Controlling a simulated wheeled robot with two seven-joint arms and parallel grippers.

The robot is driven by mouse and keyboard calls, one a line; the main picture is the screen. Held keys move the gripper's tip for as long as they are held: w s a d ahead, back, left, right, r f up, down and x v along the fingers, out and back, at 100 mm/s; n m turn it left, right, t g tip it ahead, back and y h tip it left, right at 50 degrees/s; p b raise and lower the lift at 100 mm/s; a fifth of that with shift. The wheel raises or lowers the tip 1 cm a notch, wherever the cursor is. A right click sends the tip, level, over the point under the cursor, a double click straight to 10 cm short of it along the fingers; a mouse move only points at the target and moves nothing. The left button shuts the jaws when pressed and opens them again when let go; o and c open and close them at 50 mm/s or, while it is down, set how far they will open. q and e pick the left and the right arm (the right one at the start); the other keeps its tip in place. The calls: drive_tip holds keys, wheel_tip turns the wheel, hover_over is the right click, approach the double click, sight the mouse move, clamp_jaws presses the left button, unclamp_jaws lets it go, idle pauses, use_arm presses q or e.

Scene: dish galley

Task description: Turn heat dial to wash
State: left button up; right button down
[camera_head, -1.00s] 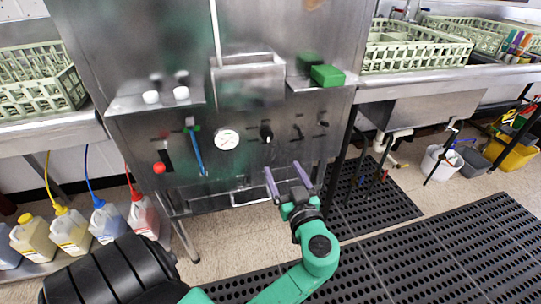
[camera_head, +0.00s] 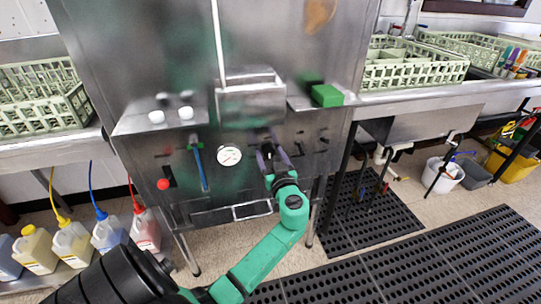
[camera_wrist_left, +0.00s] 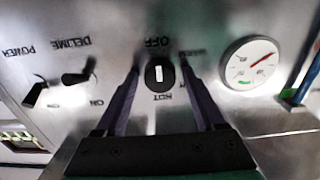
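The heat dial (camera_wrist_left: 158,75) is a black round knob with a white vertical mark, on the steel machine panel in the left wrist view. Labels sit around it; I read OFF above and HOT below, and a blurred one at its upper right. My left gripper (camera_head: 271,151) is at the panel in the head view. In the left wrist view its two purple fingers (camera_wrist_left: 164,78) are open, one on each side of the dial, with gaps to the knob. In the head view the gripper largely hides the dial. My right gripper is not in view.
A white gauge (camera_head: 229,155) is left of the dial in the head view. A blue lever (camera_head: 200,168) and red button (camera_head: 163,184) are further left. A delime switch (camera_wrist_left: 78,77) and power switch (camera_wrist_left: 36,93) show in the wrist view. A green block (camera_head: 327,96) lies on a ledge above right.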

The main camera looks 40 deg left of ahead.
use_arm(q)
clamp_jaws()
